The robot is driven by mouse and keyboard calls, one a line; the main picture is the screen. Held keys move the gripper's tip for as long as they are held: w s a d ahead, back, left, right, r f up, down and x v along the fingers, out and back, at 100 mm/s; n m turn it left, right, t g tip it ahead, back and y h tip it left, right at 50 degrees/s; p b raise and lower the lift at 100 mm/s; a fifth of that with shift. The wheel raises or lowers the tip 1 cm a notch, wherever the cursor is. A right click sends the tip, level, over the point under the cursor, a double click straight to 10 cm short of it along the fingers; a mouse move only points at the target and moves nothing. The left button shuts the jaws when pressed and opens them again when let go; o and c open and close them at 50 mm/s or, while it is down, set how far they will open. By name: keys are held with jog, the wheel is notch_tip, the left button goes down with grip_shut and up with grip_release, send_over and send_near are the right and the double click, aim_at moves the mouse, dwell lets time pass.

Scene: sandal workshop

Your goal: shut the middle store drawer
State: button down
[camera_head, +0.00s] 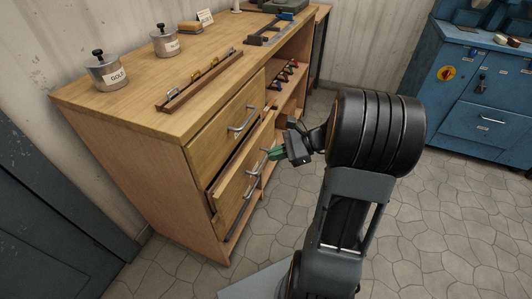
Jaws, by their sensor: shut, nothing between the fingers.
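The wooden store cabinet (165,180) stands left of centre with a stack of drawers in its front. The middle store drawer (243,165) sticks out from the cabinet front, with a dark gap along its top left edge. Its metal handle (252,187) is on the front face. My gripper (268,154), with green fingertips, is shut and empty at the drawer's front, close to its upper right part. I cannot tell whether the fingertips touch it. The upper drawer (226,122) looks closed. The lower drawer (233,213) is partly hidden below the middle one.
Open shelves (288,75) hold small items. A blue workbench (480,95) stands at right. The tiled floor (450,230) is clear.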

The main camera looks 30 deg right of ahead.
jog(key=w+d+f+m+t+b, duration=0.2)
jog(key=d+f+m+t+b, duration=0.25)
jog(key=d+m+t, duration=0.55)
jog(key=n+g+b, duration=0.2)
jog(key=b, duration=0.1)
send_near(260, 136)
jog(key=x, duration=0.5)
jog(key=shift+w+a+f, duration=0.1)
jog(key=shift+a, duration=0.25)
jog(key=shift+b+x, duration=0.35)
jog(key=shift+x, duration=0.6)
jog(key=shift+w, duration=0.1)
